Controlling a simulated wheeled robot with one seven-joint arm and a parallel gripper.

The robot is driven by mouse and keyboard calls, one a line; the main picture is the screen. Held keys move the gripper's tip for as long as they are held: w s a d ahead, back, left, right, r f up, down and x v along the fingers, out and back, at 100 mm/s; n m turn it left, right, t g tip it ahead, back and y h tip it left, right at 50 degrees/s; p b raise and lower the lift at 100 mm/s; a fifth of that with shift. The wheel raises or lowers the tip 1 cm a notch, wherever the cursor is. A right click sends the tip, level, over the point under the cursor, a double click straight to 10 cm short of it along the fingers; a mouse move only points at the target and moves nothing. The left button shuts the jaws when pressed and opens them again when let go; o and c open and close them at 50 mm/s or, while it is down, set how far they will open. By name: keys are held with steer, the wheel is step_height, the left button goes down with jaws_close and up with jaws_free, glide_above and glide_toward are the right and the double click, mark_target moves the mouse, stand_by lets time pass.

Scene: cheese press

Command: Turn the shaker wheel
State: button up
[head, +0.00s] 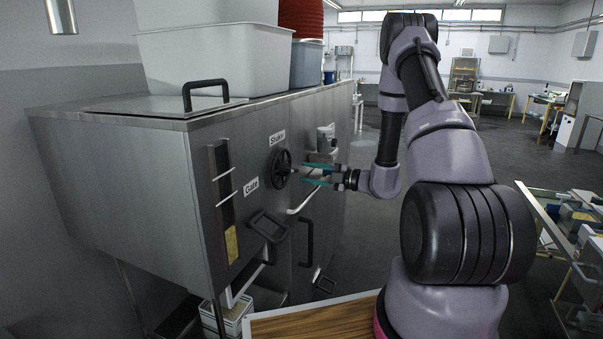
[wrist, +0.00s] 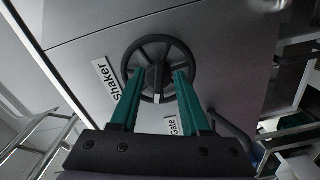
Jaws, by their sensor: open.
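The shaker wheel (head: 281,168) is a black spoked handwheel on the front panel of a steel machine, between the "Shaker" label (head: 277,137) and the "Gate" label (head: 251,187). In the wrist view the wheel (wrist: 159,42) fills the upper middle, with a dark hub and handle (wrist: 156,76) at its centre. My gripper (head: 311,174) has teal fingers and points at the wheel from the right. In the wrist view my gripper (wrist: 156,76) is open, its fingertips on either side of the hub handle. I cannot tell whether they touch it.
A black handle (head: 268,226) sits below the wheel, and a tall black handle (head: 306,242) and a white lever (head: 300,206) lie to its lower right. Grey bins (head: 212,62) stand on top of the machine. Open floor lies behind my arm.

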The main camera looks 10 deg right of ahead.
steer(key=v, duration=0.7)
steer(key=shift+s+d, duration=0.2)
steer(key=s+a+r+n+g+h, duration=0.2)
steer(key=s+a+r+n+g, duration=0.45)
steer(key=n, duration=0.55)
steer(key=s+a+r+n+g+h, duration=0.2)
steer(key=s+a+r+n+g, duration=0.2)
steer(key=s+r+n, duration=0.65)
steer(key=s+d+r+n+t+h, duration=0.2)
steer(key=s+r+n+t+h, duration=0.1)
steer(key=n, duration=0.7)
steer(key=s+d+r+n+t+h, duration=0.3)
steer(key=s+r+n+t+h, duration=0.1)
steer(key=n, duration=0.6)
step_height(320, 180, up, 3)
steer(key=shift+s+d+f+n+h, duration=0.25)
steer(key=shift+s+n+h, duration=0.1)
steer(key=shift+s+h, duration=0.35)
steer(key=shift+w, duration=0.1)
